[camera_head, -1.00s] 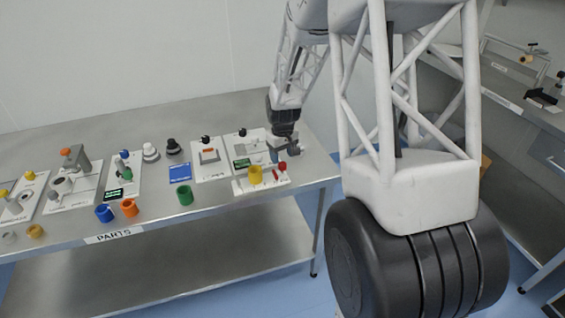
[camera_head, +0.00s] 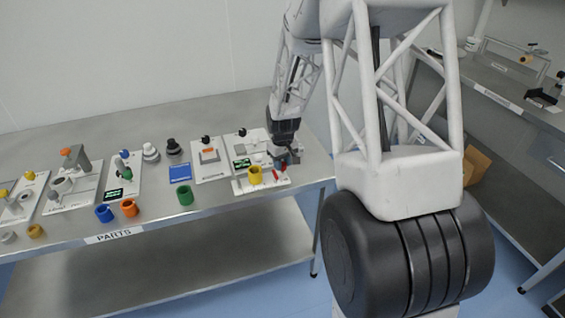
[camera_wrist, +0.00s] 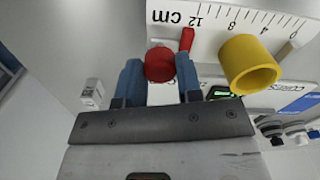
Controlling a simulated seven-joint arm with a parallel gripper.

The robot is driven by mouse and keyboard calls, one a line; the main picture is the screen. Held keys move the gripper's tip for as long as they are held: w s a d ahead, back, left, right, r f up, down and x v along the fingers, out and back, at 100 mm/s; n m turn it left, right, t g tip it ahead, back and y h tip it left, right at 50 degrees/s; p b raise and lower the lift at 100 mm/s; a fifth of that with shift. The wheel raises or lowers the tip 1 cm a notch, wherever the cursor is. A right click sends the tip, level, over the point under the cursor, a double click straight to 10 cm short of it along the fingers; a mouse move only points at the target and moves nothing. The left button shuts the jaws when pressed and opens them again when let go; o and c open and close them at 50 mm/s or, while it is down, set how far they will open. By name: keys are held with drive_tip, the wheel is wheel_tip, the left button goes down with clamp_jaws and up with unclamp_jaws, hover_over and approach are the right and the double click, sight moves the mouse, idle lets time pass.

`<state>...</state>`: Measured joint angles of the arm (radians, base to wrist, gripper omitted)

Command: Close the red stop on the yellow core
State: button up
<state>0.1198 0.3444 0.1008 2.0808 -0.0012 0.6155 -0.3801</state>
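The yellow core (camera_head: 255,175), an open ring, stands on a white ruled plate (camera_wrist: 228,26) at the right end of the bench. It also shows in the wrist view (camera_wrist: 236,68). The red stop has a round red knob (camera_wrist: 159,64) and a slim red piece (camera_wrist: 187,39) beside the ruler, with a gap between it and the core. My gripper (camera_wrist: 160,72) is down at the plate, its blue fingers one on each side of the red knob, with little or no gap. Whether they press on it I cannot tell. In the head view my gripper (camera_head: 286,157) partly hides the knob.
A green ring (camera_head: 185,195), an orange ring (camera_head: 129,208) and a blue ring (camera_head: 104,213) stand along the bench's front edge. A blue tray (camera_head: 180,172) and several fixture boards lie to the left. The bench's front right corner is bare.

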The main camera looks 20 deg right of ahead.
drive_tip(key=shift+a, duration=1.75)
drive_tip(key=shift+c, duration=0.2)
drive_tip(key=o, duration=0.7)
drive_tip(key=shift+r, duration=3.85)
